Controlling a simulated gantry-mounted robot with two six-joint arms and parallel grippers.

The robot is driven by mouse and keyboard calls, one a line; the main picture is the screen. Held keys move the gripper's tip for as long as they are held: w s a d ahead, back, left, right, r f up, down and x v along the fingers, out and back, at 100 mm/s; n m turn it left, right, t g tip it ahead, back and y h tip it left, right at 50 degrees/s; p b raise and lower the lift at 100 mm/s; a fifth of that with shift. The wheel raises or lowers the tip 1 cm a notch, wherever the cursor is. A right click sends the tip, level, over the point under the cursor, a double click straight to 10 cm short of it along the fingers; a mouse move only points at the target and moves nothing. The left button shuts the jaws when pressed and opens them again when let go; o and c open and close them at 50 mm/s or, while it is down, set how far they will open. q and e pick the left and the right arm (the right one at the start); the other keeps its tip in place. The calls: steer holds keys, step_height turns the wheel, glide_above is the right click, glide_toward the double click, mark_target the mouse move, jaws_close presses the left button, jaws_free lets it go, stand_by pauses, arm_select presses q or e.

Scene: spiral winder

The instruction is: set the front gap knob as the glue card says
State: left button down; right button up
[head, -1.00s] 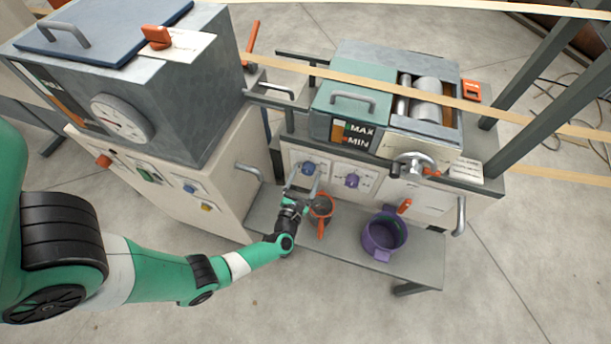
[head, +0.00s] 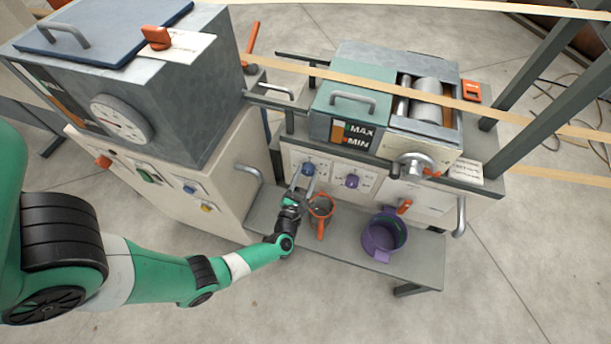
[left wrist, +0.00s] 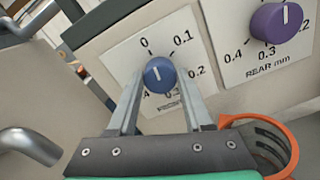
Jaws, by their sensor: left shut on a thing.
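The blue front gap knob (head: 308,169) sits on a white dial plate on the front of the right-hand machine. In the left wrist view the knob (left wrist: 159,74) has a white mark pointing up, slightly left, roughly toward 0. The dial runs 0, 0.1, 0.2, 0.3 clockwise; its lower-left figures and lettering are partly hidden by a finger. My left gripper (head: 302,181) is shut on the knob, one finger on each side. A white card (head: 465,169) lies at the machine's right; its text is too small to read, and I cannot tell if it is the glue card.
The purple rear knob (head: 352,181) is just right of the blue one. An orange-rimmed pot (head: 321,207) stands on the shelf close beside my gripper. A purple pot (head: 368,238) stands further right. A metal handle (left wrist: 30,143) shows left of my fingers in the wrist view.

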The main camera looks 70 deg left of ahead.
arm_select(q)
steer(key=m, duration=0.8)
steer(key=m+p, duration=0.1)
steer(key=m, duration=0.8)
steer(key=shift+p, duration=0.3)
steer(key=m, duration=0.4)
steer(key=shift+f+m+p, duration=0.1)
steer(key=shift+m+p, duration=0.2)
steer(key=shift+p, duration=0.05)
steer(key=m, duration=0.4)
steer(key=shift+p, duration=0.3)
steer(key=m, duration=0.5)
steer(key=shift+p, duration=0.3)
steer(key=shift+m, duration=1.9)
